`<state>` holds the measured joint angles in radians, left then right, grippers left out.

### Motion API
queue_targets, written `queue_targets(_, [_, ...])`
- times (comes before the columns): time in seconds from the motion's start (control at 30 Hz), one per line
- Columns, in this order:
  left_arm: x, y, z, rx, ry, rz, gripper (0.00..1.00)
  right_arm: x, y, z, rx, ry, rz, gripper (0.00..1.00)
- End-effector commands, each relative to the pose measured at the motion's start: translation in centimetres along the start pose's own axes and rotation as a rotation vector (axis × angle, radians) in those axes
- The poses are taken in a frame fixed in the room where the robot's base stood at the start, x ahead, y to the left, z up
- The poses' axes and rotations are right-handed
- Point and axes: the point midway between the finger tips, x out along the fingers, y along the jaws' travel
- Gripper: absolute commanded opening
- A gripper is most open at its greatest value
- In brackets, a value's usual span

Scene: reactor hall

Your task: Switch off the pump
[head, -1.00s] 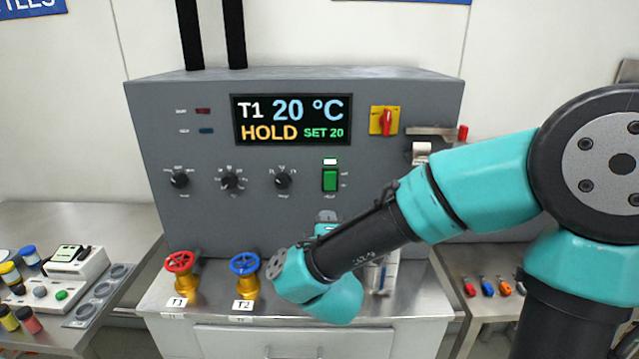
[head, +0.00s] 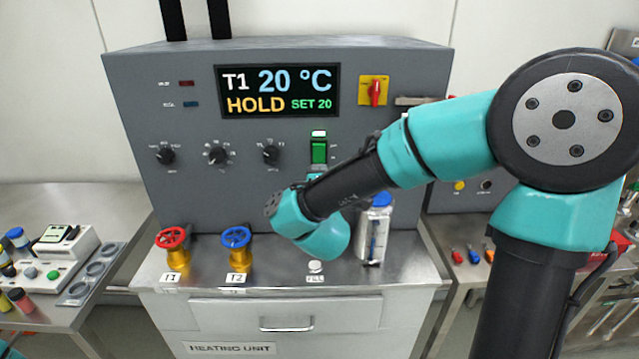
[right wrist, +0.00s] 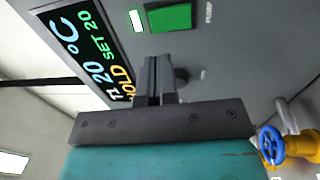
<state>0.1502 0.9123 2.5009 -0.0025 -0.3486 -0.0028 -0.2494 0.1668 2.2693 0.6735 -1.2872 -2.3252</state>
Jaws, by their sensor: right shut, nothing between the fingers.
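The pump switch (head: 319,151) is a green rocker on the grey panel, with a lit lamp (head: 319,133) just above it. In the right wrist view the green rocker (right wrist: 170,17) shows beside the word PUMP, and its lamp (right wrist: 136,20) is lit. My right gripper (right wrist: 158,75) is shut and empty, with its fingers pointing to the panel close to the rocker. Whether they touch the panel I cannot tell. In the head view my right wrist and forearm hide most of this gripper, below the rocker. My left gripper is not in view.
The display (head: 278,91) reads T1 20 °C, HOLD, SET 20. A red-and-yellow rotary switch (head: 373,91) is at upper right, and several black knobs (head: 217,155) line the panel. Red (head: 171,238) and blue (head: 236,237) valves and a blue-capped bottle (head: 376,230) stand on the steel ledge.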

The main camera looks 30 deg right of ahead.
Motion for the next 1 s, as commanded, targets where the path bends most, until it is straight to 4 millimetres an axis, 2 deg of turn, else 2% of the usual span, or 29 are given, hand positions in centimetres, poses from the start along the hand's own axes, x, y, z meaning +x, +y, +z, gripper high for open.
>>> queue_targets(0.2, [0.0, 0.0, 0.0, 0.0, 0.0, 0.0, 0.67, 3.8, 0.0, 0.1, -0.001, -0.002, 0.0, 0.0])
queue_targets(0.43, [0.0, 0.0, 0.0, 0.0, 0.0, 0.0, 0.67, 6.8, 0.0, 0.0, 0.0, -0.001, 0.0, 0.0])
queue_targets(0.6, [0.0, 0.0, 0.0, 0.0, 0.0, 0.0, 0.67, 7.7, 0.0, 0.0, 0.0, 0.001, 0.0, 0.0])
queue_targets(1.0, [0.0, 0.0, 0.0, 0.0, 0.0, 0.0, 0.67, 8.1, 0.1, 0.0, 0.0, 0.001, 0.0, 0.0])
